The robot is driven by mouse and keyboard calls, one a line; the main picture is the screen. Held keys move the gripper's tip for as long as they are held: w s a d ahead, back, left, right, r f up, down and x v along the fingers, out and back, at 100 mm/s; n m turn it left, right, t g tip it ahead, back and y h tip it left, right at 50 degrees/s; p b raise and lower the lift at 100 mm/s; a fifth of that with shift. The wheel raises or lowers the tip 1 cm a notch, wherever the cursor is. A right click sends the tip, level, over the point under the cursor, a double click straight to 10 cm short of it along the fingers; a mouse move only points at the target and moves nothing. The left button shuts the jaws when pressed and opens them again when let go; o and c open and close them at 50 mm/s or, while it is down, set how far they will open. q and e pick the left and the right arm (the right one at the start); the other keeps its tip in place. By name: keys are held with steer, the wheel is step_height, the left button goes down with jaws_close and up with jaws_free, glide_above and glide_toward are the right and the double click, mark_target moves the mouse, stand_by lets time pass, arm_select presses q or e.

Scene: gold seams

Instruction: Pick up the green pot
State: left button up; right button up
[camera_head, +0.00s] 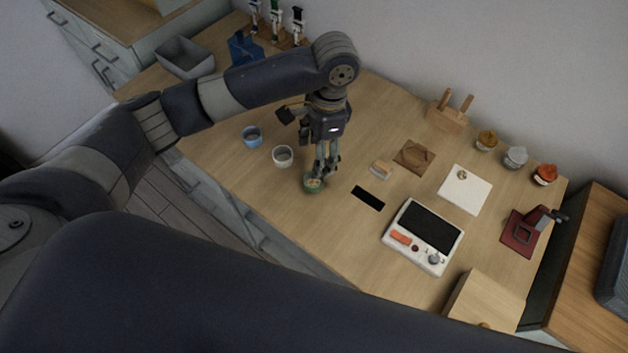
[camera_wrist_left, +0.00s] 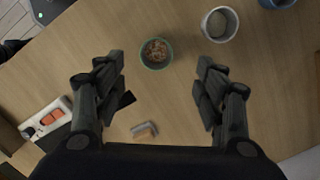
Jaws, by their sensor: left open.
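The green pot (camera_head: 314,186) is a small round cup with brownish-orange contents. It stands upright on the wooden table near its front edge. My left gripper (camera_head: 327,168) reaches down from above, its fingertips over the pot's far side in the head view. In the left wrist view the green pot (camera_wrist_left: 156,53) lies ahead of the two spread fingers, between their lines but beyond the tips. The left gripper (camera_wrist_left: 160,88) is open and empty. I cannot see my right gripper in either view.
A white cup (camera_head: 283,157) and a blue cup (camera_head: 252,136) stand left of the pot. A black strip (camera_head: 368,197), a small wooden block (camera_head: 381,170) and a white device (camera_head: 423,237) lie to its right. Bare table separates them.

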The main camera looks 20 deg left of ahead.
mark_target(313, 185)
arm_select(q)
steer(key=f, duration=0.3)
steer(key=shift+s+a+f, duration=0.15)
steer(key=shift+a+f, duration=0.05)
steer(key=shift+f, duration=0.05)
steer(key=shift+s+d+f+p, duration=0.1)
steer(key=shift+f+p, duration=0.3)
steer(key=shift+f, duration=0.2)
step_height(313, 185, down, 4)
steer(key=shift+s+f+p, duration=0.15)
steer(key=shift+p, duration=0.25)
steer(key=c, duration=0.8)
